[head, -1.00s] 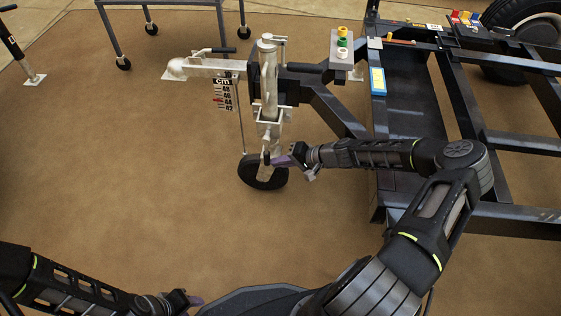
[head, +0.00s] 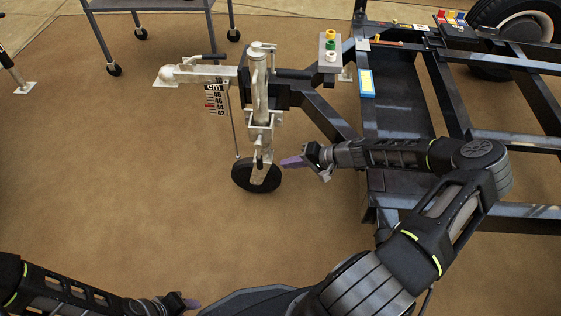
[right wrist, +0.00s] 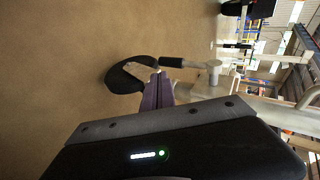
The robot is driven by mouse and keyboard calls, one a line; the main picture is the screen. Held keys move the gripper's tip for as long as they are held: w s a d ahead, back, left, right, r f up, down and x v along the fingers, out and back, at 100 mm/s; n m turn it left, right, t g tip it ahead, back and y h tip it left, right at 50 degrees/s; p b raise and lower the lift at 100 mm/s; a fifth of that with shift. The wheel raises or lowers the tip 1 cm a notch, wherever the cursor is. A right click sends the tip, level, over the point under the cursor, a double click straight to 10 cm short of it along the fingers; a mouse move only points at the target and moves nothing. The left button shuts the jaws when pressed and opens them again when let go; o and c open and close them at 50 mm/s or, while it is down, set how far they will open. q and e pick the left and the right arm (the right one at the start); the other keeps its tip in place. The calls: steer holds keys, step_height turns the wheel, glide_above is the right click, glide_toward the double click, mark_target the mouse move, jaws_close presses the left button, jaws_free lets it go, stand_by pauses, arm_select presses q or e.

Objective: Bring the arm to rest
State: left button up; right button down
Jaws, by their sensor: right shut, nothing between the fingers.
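My right gripper (head: 294,162) is shut and empty, with its purple fingertips pointing left. It is just right of the jack's lower post and wheel (head: 256,178), with a gap between in the head view. In the right wrist view the purple fingers (right wrist: 157,92) are together, with the black jack wheel (right wrist: 135,75) beyond them. My left gripper (head: 190,303) is at the bottom edge of the head view; only a bit of its purple tip shows, too little to tell its state.
The dark trailer frame (head: 445,85) fills the right, under my right arm. A cart (head: 150,4) stands at the back.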

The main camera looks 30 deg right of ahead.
steer(key=shift+s+d, duration=0.1)
stand_by(0.5)
steer(key=s+a+f+m+g+h, duration=0.2)
steer(key=s+a+f+g, duration=0.1)
steer(key=s+a+f, duration=0.65)
steer(key=s+a+n+g+h, duration=0.1)
steer(key=s+a+n+g, duration=0.4)
steer(key=s+a, duration=0.95)
arm_select(q)
step_height(320, 180, up, 31)
steer(key=s+d+p, duration=0.1)
steer(key=s+p, duration=0.1)
steer(key=p, duration=2.8)
steer(key=shift+d+f+g, duration=0.2)
steer(key=shift+d+g, duration=0.1)
steer(key=shift+d, duration=0.1)
arm_select(e)
steer(key=a+r+n, duration=0.2)
steer(key=r, duration=1.3)
steer(key=a+r+n, duration=0.1)
steer(key=a+r, duration=0.2)
steer(key=r, duration=1.3)
steer(key=shift+a+r+n, duration=0.25)
steer(key=shift+a+n, duration=0.1)
steer(key=shift+n, duration=0.05)
